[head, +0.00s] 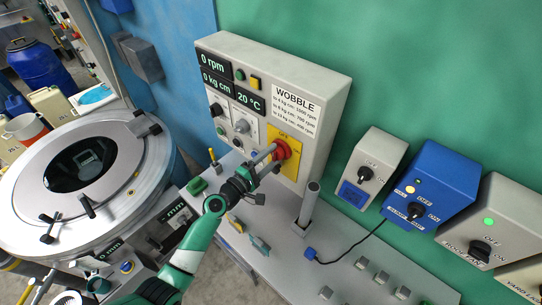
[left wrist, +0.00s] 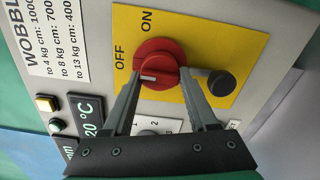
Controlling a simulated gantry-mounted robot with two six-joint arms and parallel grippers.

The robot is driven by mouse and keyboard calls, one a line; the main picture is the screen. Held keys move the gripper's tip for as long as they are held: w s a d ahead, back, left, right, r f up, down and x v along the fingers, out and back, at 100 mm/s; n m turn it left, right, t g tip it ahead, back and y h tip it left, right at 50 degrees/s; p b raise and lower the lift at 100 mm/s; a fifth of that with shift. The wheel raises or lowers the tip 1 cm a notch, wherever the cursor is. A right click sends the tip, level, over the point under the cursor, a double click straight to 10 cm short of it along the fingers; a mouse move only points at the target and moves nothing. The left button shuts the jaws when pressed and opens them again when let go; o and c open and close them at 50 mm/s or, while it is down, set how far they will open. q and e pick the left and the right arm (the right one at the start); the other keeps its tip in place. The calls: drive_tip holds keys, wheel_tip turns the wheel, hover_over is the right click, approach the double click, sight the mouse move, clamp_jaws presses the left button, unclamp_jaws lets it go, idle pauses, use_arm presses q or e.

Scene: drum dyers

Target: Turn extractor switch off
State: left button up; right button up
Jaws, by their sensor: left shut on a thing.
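A red rotary knob (head: 282,149) sits on a yellow plate (head: 290,140) at the lower right of the grey WOBBLE panel. My left gripper (head: 266,157) reaches it from below left and is shut on it. In the left wrist view, the red knob (left wrist: 157,66) is between the two grey fingertips of my left gripper (left wrist: 168,72). The yellow plate (left wrist: 185,30) reads OFF and ON there. The knob's white mark lies on the side towards OFF. I see no label saying extractor. My right gripper is not in view.
The grey WOBBLE panel (head: 234,50) stands on a pale bench (head: 285,255). A metal post (head: 308,205) rises right of my left gripper. Switch boxes hang on the right: grey (head: 378,153), blue (head: 440,173) and grey (head: 496,213). A round drum machine (head: 30,185) is at left.

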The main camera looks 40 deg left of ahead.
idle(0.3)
use_arm(q)
drive_tip(key=o, duration=1.4)
drive_tip(key=shift+c, duration=0.2)
drive_tip(key=s, duration=1.1)
drive_tip(key=shift+s+d+p, duration=0.3)
drive_tip(key=shift+s+d, duration=0.05)
